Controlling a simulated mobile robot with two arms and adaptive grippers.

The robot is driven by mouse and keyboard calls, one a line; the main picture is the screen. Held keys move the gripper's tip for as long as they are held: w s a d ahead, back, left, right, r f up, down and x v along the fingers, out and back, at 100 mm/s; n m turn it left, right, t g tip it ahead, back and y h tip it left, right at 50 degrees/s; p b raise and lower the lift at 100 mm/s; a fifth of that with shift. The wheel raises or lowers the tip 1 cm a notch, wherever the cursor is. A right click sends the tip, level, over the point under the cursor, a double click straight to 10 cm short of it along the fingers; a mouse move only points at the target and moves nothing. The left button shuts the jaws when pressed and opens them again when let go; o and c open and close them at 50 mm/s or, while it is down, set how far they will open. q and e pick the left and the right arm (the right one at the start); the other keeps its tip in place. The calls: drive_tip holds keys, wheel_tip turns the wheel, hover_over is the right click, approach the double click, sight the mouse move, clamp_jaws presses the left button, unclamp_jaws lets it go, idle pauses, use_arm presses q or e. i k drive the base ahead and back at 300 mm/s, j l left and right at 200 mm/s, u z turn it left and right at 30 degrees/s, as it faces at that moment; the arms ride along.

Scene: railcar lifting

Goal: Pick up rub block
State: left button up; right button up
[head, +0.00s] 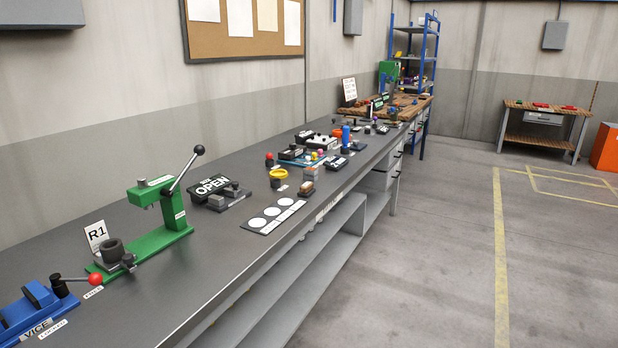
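No label that I can read names the rub block. A small tan-and-dark block (307,188) sits on the bench just beyond the white-circled plate. A grey and orange block (312,173) lies right behind it. I cannot tell for certain whether either of these is the rub block. Both rest on the dark workbench top (215,245), near its front edge. Neither of my grippers is in view.
A blue vice (35,308), a green press (158,215) with a raised lever, and an "OPEN" fixture (213,188) stand nearer on the bench. A yellow ring (278,177) and crowded small parts lie around the blocks. The floor (430,270) to the right is clear.

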sight(307, 189)
drive_tip(key=i+l+u, duration=0.2)
drive_tip(key=i, duration=0.45)
drive_tip(key=i+l+u, duration=0.15)
drive_tip(key=i+l, duration=0.35)
drive_tip(key=i+l+u, duration=0.2)
drive_tip(key=i+l, duration=0.3)
drive_tip(key=i, duration=0.2)
